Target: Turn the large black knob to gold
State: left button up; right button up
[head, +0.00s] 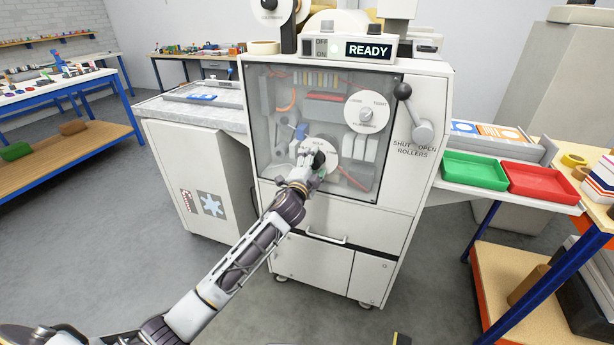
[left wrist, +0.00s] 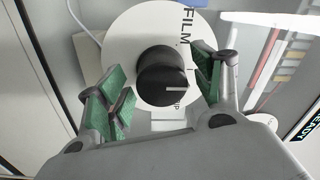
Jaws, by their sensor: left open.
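The large black knob (left wrist: 162,76) sits on a round white dial plate (left wrist: 125,38) in the left wrist view. The word FILM shows on the plate, and other lettering is partly hidden. A white line on the knob's face points to the right in that view. My left gripper (left wrist: 163,80) is open, with a green-padded finger on either side of the knob and gaps between pads and knob. In the head view, my left gripper (head: 307,161) is at the machine's front and partly covers the knob (head: 319,160) and its dial. My right gripper is not in view.
A ball-ended rollers lever (head: 404,92) is at right, and a READY display (head: 369,51) above. Green (head: 474,171) and red (head: 541,182) trays stand on the right shelf. The floor at left is clear.

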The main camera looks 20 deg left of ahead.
pick_arm(q)
jog(key=s, duration=1.1)
jog(key=shift+s+f, duration=0.15)
jog(key=shift+s, duration=0.2)
jog(key=shift+a+f, duration=0.1)
jog(key=shift+a, duration=0.05)
dwell(0.6)
